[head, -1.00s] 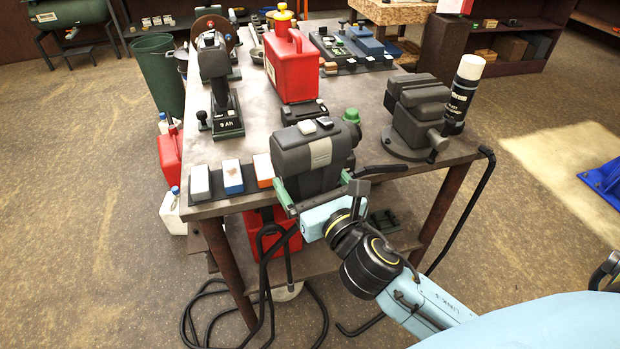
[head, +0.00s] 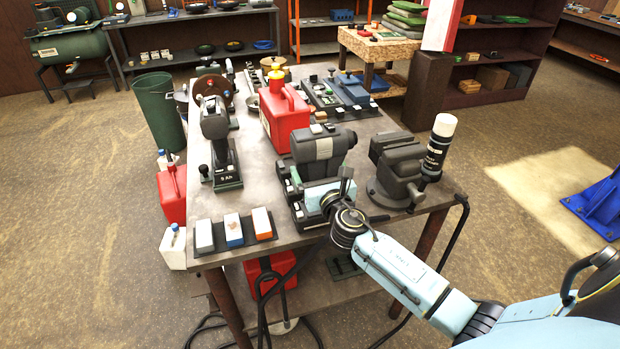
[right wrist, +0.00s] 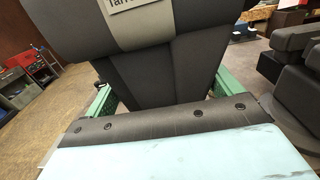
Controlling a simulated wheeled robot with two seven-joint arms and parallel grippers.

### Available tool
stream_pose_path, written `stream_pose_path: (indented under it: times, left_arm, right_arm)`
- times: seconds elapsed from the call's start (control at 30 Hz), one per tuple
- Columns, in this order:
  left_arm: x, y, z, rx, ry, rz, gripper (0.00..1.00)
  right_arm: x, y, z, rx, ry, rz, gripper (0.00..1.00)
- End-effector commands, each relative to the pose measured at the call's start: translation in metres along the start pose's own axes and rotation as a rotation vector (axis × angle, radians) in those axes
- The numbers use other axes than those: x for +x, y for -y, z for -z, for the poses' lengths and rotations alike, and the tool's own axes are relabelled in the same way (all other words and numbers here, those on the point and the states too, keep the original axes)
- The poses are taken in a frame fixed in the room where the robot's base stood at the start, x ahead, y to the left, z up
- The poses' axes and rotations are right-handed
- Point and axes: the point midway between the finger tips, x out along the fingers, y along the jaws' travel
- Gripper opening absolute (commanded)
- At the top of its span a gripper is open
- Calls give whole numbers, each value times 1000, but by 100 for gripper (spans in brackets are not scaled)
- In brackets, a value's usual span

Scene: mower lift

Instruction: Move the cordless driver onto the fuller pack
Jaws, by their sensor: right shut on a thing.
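My right gripper (head: 325,199) is shut on a bulky dark grey tool with a light band, which looks like the cordless driver (head: 323,144). In the right wrist view its wide housing (right wrist: 150,50) narrows downward between my green fingers (right wrist: 163,103); part of a label shows. The driver is upright over the front middle of the bench. Dark blocks with small light and green marks, perhaps the packs (head: 291,187), show just left of and below it. I cannot read which is fuller, nor tell whether the driver touches them. My left gripper is not in view.
A black upright tool (head: 216,135) on an "Ah" base stands left on the bench (head: 262,205). A red can (head: 286,120) stands behind the driver. A vise (head: 395,170) and spray can (head: 438,148) are right. Three small blocks (head: 233,230) lie at the front left edge.

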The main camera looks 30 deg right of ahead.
Motion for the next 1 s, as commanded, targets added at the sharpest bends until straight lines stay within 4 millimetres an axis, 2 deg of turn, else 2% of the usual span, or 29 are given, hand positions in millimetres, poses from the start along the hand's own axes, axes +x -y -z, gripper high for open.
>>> stream_pose_path:
  times: [0.03,0.27,0.8,1.0]
  left_arm:
    - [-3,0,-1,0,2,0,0]
    - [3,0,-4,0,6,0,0]
    - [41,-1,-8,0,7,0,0]
    - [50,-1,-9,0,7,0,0]
  right_arm:
    - [4,2,-7,1,8,3,25]
    - [5,4,-1,3,8,6,25]
    - [5,3,37,2,8,6,25]
    - [5,3,47,2,8,5,25]
